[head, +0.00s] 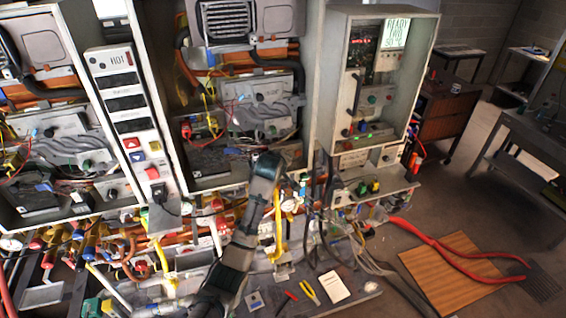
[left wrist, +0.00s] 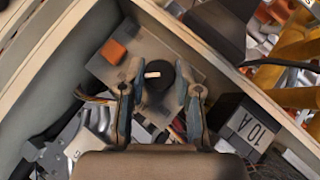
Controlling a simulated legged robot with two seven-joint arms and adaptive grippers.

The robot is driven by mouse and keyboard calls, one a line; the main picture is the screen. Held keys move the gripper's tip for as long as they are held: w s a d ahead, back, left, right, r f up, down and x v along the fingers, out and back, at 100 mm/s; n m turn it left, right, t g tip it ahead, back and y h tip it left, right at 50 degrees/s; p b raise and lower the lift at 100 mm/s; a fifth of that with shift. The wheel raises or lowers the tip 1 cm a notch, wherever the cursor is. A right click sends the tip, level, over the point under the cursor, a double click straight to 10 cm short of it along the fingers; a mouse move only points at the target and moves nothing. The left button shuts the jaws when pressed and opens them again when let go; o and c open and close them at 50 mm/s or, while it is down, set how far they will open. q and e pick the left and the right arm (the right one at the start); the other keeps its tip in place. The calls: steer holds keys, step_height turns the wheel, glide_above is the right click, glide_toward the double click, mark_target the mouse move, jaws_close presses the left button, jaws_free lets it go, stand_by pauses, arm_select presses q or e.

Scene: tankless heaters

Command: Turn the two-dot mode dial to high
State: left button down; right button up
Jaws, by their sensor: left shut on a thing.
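In the left wrist view a round black dial (left wrist: 160,84) with a pale pointer mark sits on a grey panel (left wrist: 193,62) inside the heater cabinet. The fingers of my left gripper (left wrist: 158,92) are on either side of the dial and shut on it. The pale mark points roughly left-right in that view. In the head view my left gripper (head: 282,153) reaches up to the lower right of the middle cabinet (head: 309,95), and the dial is hidden behind it. I cannot make out dots or setting labels by the dial. My right gripper is not in view.
An orange block (left wrist: 113,51) sits beside the dial, and a box marked 10A (left wrist: 245,125) is to the right. The right cabinet has a lit display (head: 395,34). Pipes and cables crowd below the cabinets. Pliers (head: 309,292) lie on the lower shelf.

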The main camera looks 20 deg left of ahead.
arm_select(q)
steer(key=shift+f, duration=0.35)
steer(key=c, duration=1.1)
jaws_free()
steer(key=shift+r, duration=0.15)
steer(key=shift+s+r, duration=0.15)
steer(key=shift+r, duration=0.05)
steer(key=v, duration=1.1)
steer(key=shift+d, duration=0.2)
steer(key=shift+s+r, duration=0.15)
